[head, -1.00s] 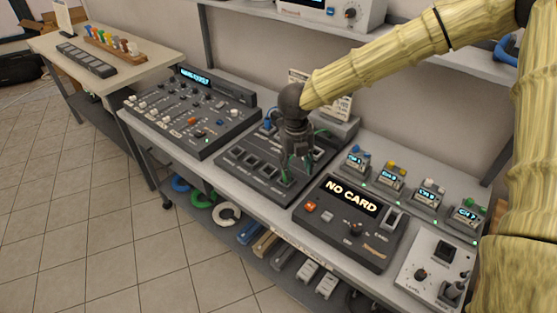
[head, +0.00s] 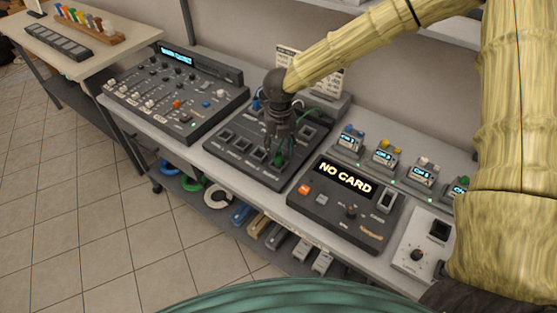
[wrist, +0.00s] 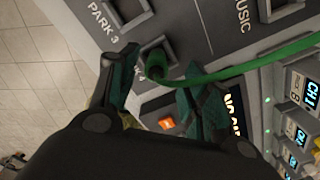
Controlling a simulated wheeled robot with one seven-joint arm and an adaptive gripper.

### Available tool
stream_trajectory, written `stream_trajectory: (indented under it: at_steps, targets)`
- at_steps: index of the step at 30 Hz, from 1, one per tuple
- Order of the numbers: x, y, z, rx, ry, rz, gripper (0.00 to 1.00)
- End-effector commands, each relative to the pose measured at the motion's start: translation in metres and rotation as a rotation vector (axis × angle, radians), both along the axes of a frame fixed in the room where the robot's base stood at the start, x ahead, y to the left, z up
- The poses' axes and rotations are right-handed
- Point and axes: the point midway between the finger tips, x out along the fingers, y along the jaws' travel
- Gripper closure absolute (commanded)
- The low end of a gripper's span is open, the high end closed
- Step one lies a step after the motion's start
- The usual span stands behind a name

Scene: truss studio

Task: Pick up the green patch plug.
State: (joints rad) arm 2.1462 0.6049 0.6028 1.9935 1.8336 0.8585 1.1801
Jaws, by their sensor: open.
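In the head view my gripper (head: 279,150) points down over the front part of the patch panel (head: 224,149) and hides much of the plug.
A mixer (head: 175,95) stands left of the panel. A console reading "NO CARD" (head: 345,180) stands close on the right, with several small display units (head: 385,158) behind. An upright sign (head: 325,75) and a small box are behind the gripper.

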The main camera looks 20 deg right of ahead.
Motion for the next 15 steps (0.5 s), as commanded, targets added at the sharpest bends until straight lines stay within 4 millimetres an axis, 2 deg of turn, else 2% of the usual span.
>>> stream_trajectory:
  at_steps: [9,15]
  targets:
    - [0.002,0.004,-0.032,0.0,0.001,0.002,0.52]
    - [0.002,0.003,-0.04,0.0,0.0,0.001,0.52]
